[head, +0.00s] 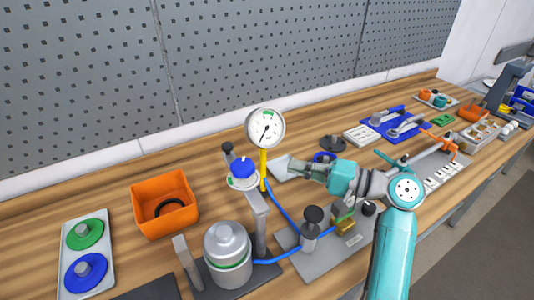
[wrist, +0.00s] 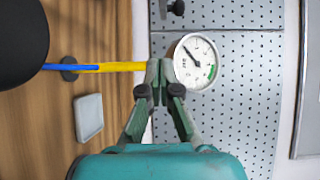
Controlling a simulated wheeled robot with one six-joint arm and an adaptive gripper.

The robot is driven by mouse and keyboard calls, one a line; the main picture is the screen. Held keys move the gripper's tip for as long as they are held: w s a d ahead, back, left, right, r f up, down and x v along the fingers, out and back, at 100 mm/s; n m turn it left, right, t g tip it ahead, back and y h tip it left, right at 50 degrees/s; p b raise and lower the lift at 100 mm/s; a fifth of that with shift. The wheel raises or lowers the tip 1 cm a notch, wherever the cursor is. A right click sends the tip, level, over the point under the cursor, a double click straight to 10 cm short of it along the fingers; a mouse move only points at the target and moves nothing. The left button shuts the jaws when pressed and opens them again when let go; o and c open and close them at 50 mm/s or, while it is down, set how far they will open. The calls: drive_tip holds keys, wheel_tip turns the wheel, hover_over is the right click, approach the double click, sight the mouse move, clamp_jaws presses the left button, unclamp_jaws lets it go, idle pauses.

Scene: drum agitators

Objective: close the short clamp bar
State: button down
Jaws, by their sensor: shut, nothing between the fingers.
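My gripper (head: 292,168) reaches left from my teal arm above the bench, with its fingers shut and empty. In the wrist view the fingertips (wrist: 160,70) meet beside the gauge dial; I cannot tell whether they touch the yellow stem behind them. A grey canister (head: 228,252) stands on a dark base at the front. A short grey bar (head: 186,263) stands tilted up at its left, clear of the lid. A taller grey post (head: 259,225) with an arm on top is at its right. I cannot tell for certain which one is the short clamp bar.
A pressure gauge (head: 265,128) on a yellow stem stands behind the canister, close to my gripper. A blue hose (head: 283,208) runs to a pump (head: 311,228). An orange bin (head: 164,203) and a tray (head: 100,222) with green and blue discs lie left. A pegboard (head: 250,55) rises behind.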

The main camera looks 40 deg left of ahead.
sight(231, 149)
drive_tip(key=s+a+r+m+t, duration=0.2)
drive_tip(key=s+r+m+t, duration=0.15)
drive_tip(key=s+t, duration=0.3)
drive_tip(key=w+a, duration=0.1)
drive_tip(key=a, duration=0.8)
drive_tip(key=shift+a+f+y, duration=0.15)
drive_tip(key=shift+a+y, duration=0.05)
drive_tip(key=shift+y, duration=0.2)
drive_tip(key=shift+g, duration=0.25)
drive_tip(key=shift+s+a+n+g, duration=0.5)
drive_tip(key=shift+s+g, duration=0.25)
drive_tip(key=shift+g, duration=0.15)
drive_tip(key=shift+d, duration=0.1)
